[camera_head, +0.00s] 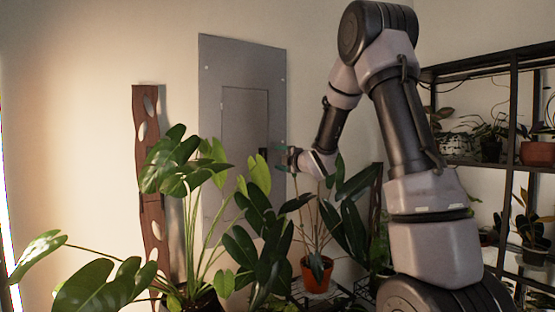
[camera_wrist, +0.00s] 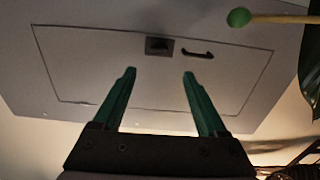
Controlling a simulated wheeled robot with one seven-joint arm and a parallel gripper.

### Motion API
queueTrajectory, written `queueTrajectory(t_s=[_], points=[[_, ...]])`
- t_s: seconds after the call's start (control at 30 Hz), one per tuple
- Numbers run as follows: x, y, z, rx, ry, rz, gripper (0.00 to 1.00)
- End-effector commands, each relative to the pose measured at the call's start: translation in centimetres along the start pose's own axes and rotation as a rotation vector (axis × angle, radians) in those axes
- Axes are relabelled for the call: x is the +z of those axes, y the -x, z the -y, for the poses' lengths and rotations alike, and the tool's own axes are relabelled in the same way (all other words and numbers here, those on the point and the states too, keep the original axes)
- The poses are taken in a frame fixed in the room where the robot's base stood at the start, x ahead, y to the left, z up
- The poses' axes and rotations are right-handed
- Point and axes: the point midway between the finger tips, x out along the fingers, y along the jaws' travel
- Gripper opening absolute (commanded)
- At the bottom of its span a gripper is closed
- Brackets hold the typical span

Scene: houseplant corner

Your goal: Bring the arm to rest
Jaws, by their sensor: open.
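My gripper (camera_head: 281,158) is at the end of my raised, bent arm, in front of the right edge of a grey wall panel. In the wrist view my gripper (camera_wrist: 159,73) shows two green fingers spread apart with nothing between them. Beyond the fingertips is the panel's door (camera_wrist: 100,65), which looks closed. It has a dark square latch (camera_wrist: 158,45) and a small dark handle (camera_wrist: 197,53). In the head view the panel (camera_head: 240,60) stands behind the plants. The fingers look apart from the panel, though the exact gap is hard to judge.
A large leafy plant (camera_head: 172,170) stands in front of the panel. A plant in an orange pot (camera_head: 317,273) stands below my gripper. A black shelf (camera_head: 511,130) with pots is at the right. In the wrist view a green-tipped stick (camera_wrist: 238,17) shows at the upper right.

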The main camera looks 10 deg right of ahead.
Motion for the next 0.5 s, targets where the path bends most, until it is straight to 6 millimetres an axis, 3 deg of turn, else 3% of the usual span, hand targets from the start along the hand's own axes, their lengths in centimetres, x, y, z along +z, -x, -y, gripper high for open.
queueTrajectory(t_s=[0.27, 0.37, 0.5], points=[[0.4, 0.7, -0.8, -0.014, -0.051, 0.027, 0.75], [1.3, 2.8, -2.2, -0.056, -0.186, 0.099, 0.75], [2.4, 8.4, -4.0, -0.14, -0.512, 0.257, 0.75]])
